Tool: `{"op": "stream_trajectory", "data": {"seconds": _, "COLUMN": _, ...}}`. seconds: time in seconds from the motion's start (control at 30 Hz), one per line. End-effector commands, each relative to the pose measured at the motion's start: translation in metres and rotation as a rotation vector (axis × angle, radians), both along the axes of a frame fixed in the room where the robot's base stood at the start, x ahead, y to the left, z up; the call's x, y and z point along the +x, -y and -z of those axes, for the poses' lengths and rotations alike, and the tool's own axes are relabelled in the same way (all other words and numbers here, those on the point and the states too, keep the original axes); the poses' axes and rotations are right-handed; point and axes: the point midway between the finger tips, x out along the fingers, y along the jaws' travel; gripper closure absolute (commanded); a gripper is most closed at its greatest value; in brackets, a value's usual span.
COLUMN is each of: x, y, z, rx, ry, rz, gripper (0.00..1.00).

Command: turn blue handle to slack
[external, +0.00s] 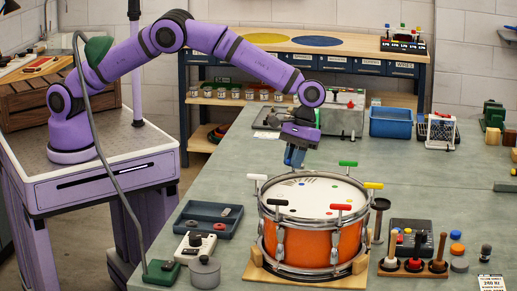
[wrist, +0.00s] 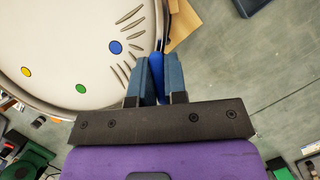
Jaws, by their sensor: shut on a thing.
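An orange drum (external: 312,243) with a pale head and metal rim stands upright on a wooden stand. T-shaped tuning handles stand around its rim, among them a white one (external: 257,177), a green one (external: 347,163), a yellow one (external: 373,186) and a red one (external: 341,207). My gripper (external: 293,160) reaches down at the drum's back left edge. In the wrist view its blue-grey fingers (wrist: 157,76) are shut on the blue handle (wrist: 157,61), beside a blue dot (wrist: 115,47) and black tick marks on the head. The handle's lower part is hidden.
A dark tray (external: 207,218) and a grey pot (external: 204,272) are left of the drum. The green bench top is clear behind the drum toward a blue bin (external: 390,122).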

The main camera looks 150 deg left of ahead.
Motion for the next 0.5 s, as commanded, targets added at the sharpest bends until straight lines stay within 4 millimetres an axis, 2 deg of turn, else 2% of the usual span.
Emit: {"op": "stream_trajectory", "data": {"seconds": 0.5, "x": 0.0005, "y": -0.0004, "z": -0.0016, "rx": 0.003, "ry": 0.004, "rz": -0.428, "gripper": 1.0}}
